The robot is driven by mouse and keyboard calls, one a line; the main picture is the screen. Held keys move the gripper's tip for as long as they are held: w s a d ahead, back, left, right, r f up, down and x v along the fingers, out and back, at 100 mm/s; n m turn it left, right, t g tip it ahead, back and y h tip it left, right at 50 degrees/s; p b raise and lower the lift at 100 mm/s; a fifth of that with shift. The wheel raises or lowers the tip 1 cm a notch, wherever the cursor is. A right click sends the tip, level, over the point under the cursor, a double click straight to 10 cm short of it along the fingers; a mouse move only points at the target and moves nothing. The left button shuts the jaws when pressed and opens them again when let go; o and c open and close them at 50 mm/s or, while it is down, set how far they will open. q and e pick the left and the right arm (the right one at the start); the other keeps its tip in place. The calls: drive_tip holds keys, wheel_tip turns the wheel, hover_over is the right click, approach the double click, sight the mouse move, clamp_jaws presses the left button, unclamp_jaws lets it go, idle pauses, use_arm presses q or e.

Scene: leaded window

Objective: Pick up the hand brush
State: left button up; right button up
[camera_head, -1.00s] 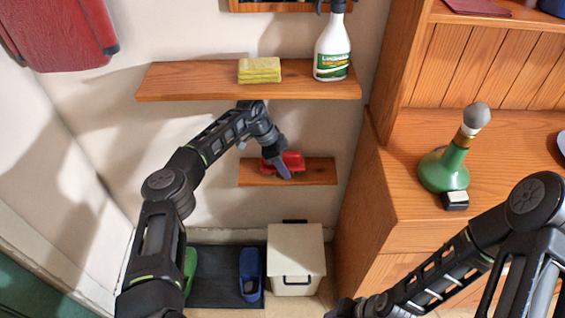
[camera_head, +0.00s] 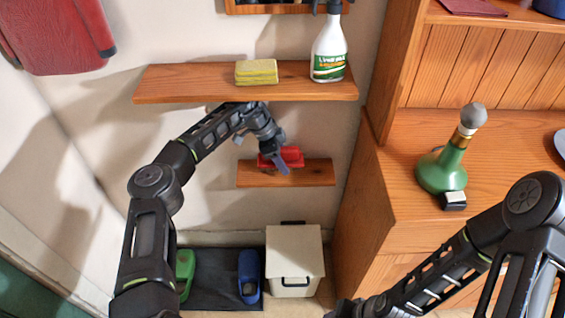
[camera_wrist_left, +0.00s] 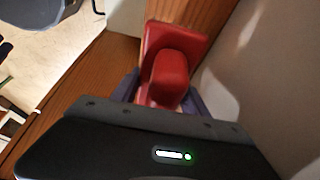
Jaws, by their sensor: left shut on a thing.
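The hand brush (camera_head: 291,155) is red and is at the small lower wooden shelf (camera_head: 315,173) in the head view. My left gripper (camera_head: 281,166) reaches it from the left and is shut on it. In the left wrist view, the red brush (camera_wrist_left: 170,75) sits between the dark fingers, with a rounded raised part in front of a wider flat part. It seems slightly above the shelf, though the gap is hard to see. My right gripper (camera_head: 343,309) is barely visible at the bottom edge, and its jaws cannot be made out.
An upper shelf (camera_head: 200,82) with a yellow sponge (camera_head: 256,71) and a spray bottle (camera_head: 329,50) overhangs my left forearm. A wooden cabinet (camera_head: 345,220) stands close on the right, carrying a green bottle (camera_head: 443,172). A white bin (camera_head: 294,255) stands below.

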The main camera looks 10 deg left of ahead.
use_arm(q)
drive_tip(key=s+d, duration=0.4)
drive_tip(key=s, duration=1.2)
drive_tip(key=shift+s, duration=0.4)
drive_tip(key=shift+d, duration=0.1)
drive_tip(key=w+a+r+n+t+y, duration=0.1)
drive_tip(key=w+a+r+n+y, duration=0.1)
drive_tip(key=r+n, duration=0.5)
drive_tip(key=w+a+r+n+t+y, duration=0.2)
drive_tip(key=a+r+n, duration=0.3)
drive_tip(key=r, duration=0.8)
drive_tip(key=w+n, duration=0.1)
drive_tip(key=n, duration=0.2)
